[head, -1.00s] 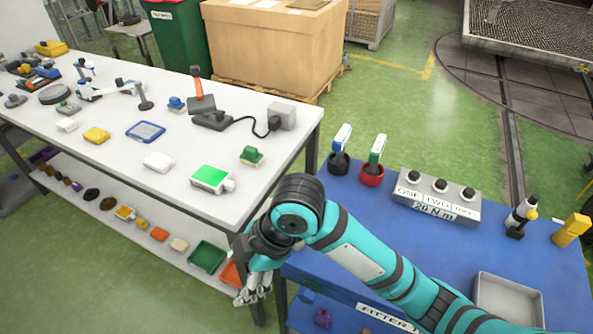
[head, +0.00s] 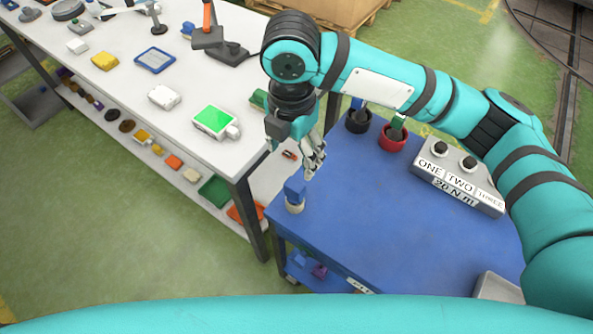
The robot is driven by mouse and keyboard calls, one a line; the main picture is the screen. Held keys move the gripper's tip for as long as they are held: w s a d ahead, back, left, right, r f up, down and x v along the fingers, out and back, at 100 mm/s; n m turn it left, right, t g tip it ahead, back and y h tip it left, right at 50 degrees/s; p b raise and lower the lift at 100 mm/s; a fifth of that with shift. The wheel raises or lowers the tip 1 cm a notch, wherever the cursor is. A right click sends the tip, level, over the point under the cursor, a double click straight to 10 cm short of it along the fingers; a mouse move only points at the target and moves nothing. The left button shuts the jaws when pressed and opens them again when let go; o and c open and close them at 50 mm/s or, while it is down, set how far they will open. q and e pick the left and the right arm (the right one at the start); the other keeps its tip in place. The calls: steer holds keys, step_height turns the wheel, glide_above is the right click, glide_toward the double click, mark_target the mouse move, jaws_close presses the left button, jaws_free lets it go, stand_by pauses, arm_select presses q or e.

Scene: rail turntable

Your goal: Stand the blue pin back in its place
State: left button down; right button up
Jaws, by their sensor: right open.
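A small piece with a blue top and pale lower part (head: 294,196) stands at the left corner of the blue table (head: 370,225). It looks like the blue pin, but I cannot be sure. My right gripper (head: 311,168) is open and empty, pointing down just above and slightly right of this piece, apparently apart from it. A black cup (head: 358,122) holding a blue-tagged item and a red cup (head: 392,140) holding a green-tagged item stand behind, partly covered by my right arm. My left gripper is not in view.
A grey block marked ONE, TWO, THREE (head: 458,188) stands at the table's right. A grey tray (head: 497,288) is at the front right. The white bench (head: 190,150) on the left carries several parts. The blue table's middle is clear.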

mark_target(295, 184)
step_height(295, 184, down, 4)
steer(key=shift+d+r, duration=0.1)
steer(key=shift+r, duration=0.05)
steer(key=shift+w+d+f+p, duration=0.1)
steer(key=shift+f+p, duration=0.05)
steer(key=shift+f, duration=0.35)
steer(key=shift+w+d+f+p, duration=0.1)
steer(key=shift+f+p, duration=0.05)
steer(key=shift+f, duration=0.3)
step_height(295, 184, down, 5)
steer(key=shift+a+r+p, duration=0.1)
steer(key=shift+p, duration=0.2)
step_height(295, 184, down, 4)
steer(key=shift+r, duration=0.25)
steer(key=shift+f, duration=0.5)
steer(key=c, duration=1.3)
steer(key=o, duration=0.6)
arm_select(q)
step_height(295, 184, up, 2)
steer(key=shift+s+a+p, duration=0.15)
steer(key=shift+p, duration=0.15)
arm_select(e)
steer(key=c, duration=0.7)
